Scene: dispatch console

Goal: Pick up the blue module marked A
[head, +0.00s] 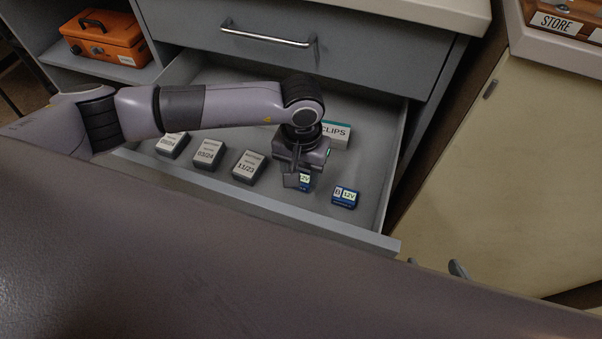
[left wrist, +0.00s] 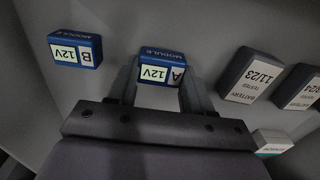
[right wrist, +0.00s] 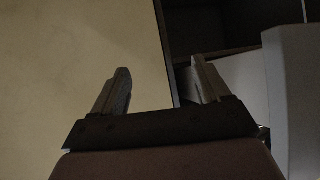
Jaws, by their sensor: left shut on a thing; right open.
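The blue module marked A (left wrist: 162,70) has a pale 12V label and sits between the fingers of my left gripper (left wrist: 158,88) in the left wrist view. In the head view only part of module A (head: 305,181) shows below my left gripper (head: 296,178), which is shut on it inside the open drawer. A second blue module, marked B (head: 345,197), lies apart to the right; it also shows in the left wrist view (left wrist: 76,50). My right gripper (right wrist: 158,90) is open and empty in the right wrist view, in front of a pale panel and a dark gap.
An orange case (head: 104,42) stands on a shelf at upper left. The drawer's right side wall (head: 394,165) is close to module B.

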